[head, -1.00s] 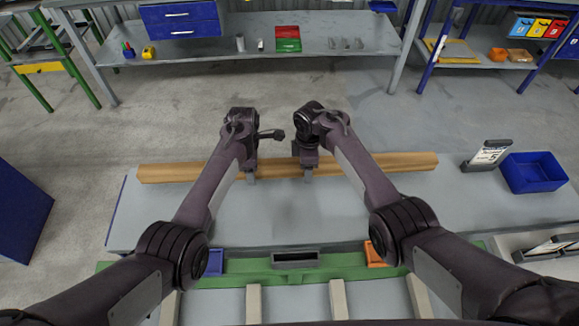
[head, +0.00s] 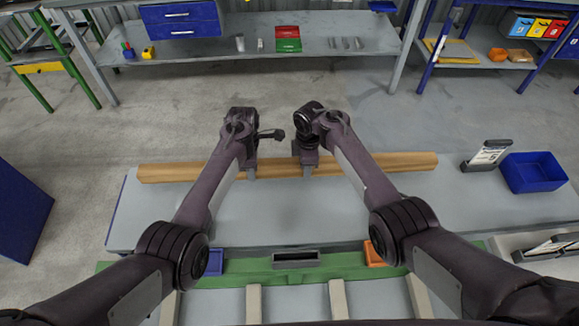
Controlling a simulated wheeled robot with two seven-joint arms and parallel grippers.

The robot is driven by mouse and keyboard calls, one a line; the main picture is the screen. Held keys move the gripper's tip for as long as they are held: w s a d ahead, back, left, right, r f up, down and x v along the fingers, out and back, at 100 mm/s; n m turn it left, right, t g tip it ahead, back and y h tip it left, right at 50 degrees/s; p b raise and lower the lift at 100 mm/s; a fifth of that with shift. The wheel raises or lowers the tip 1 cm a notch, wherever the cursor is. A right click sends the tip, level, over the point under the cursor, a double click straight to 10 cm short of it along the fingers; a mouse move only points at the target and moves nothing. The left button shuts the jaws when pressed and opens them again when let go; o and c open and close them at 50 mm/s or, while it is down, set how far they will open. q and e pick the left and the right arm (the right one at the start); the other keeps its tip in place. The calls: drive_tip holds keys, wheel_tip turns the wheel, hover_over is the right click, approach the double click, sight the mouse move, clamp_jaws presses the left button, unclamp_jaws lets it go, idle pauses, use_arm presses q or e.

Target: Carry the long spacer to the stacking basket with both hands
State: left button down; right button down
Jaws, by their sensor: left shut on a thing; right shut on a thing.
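The long spacer (head: 390,162) is a long wooden beam lying left to right along the far side of the grey table. My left gripper (head: 251,173) is shut on the spacer left of its middle. My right gripper (head: 307,171) is shut on it a little to the right, close to the left one. Both arms partly cover the beam. I cannot tell whether the beam rests on the table or is just above it. I cannot make out for sure which thing is the stacking basket.
A blue bin (head: 533,172) and a small sign holder (head: 487,155) stand on the table's right end. A green rail (head: 230,272) with small blue, dark and orange trays runs along the near side. The grey table top (head: 290,215) between rail and beam is clear.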

use_arm(q)
drive_tip(key=shift+r, duration=0.1)
use_arm(e)
drive_tip(key=shift+r, duration=0.15)
